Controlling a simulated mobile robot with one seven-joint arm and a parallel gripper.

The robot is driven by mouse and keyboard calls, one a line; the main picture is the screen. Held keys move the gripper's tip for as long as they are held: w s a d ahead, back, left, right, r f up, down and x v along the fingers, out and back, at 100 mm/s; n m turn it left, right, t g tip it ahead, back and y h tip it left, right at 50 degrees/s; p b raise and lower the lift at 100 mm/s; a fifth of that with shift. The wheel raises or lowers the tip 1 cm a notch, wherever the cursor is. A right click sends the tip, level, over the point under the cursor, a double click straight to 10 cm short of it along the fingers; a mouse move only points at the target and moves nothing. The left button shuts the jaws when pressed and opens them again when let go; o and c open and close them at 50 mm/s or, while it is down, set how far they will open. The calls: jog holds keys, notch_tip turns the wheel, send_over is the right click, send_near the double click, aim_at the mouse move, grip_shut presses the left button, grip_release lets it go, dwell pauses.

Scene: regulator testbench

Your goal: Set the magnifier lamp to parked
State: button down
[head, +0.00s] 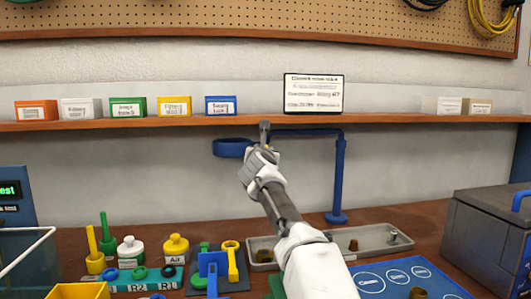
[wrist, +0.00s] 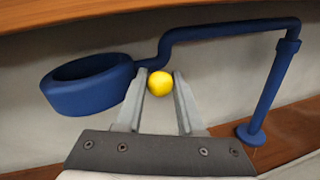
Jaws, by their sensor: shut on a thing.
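The magnifier lamp (head: 337,178) is blue. A round ring head (head: 231,147) at the left joins a thin horizontal arm, which runs right to an upright post on the bench. The wrist view shows the ring head (wrist: 88,84), the cranked arm (wrist: 225,31) and the post (wrist: 270,85) on its round foot. A yellow ball knob (wrist: 160,84) sits between the fingers of my gripper (wrist: 161,74), just right of the ring and below the arm. My gripper (head: 264,135) is shut on this knob. In the head view the knob is hidden.
A wooden shelf (head: 250,118) with coloured boxes and a label card (head: 313,92) runs just above the lamp. Below are a grey tray (head: 370,240), small bottles (head: 176,249) and coloured tools. A grey toolbox (head: 485,235) stands at the right.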

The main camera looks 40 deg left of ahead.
jog(key=shift+s+a+r, duration=0.1)
jog(key=shift+r, duration=0.05)
jog(key=c, duration=0.8)
grip_release()
jog(key=shift+a, duration=0.15)
jog(key=shift+f, duration=0.2)
jog(key=shift+s+d+f+b, duration=0.1)
jog(key=shift+d+b, duration=0.1)
jog(key=shift+b, duration=0.35)
jog(key=b+v, duration=0.3)
jog(key=v, duration=1.4)
jog(key=shift+d+b, duration=0.1)
jog(key=shift+b, duration=0.3)
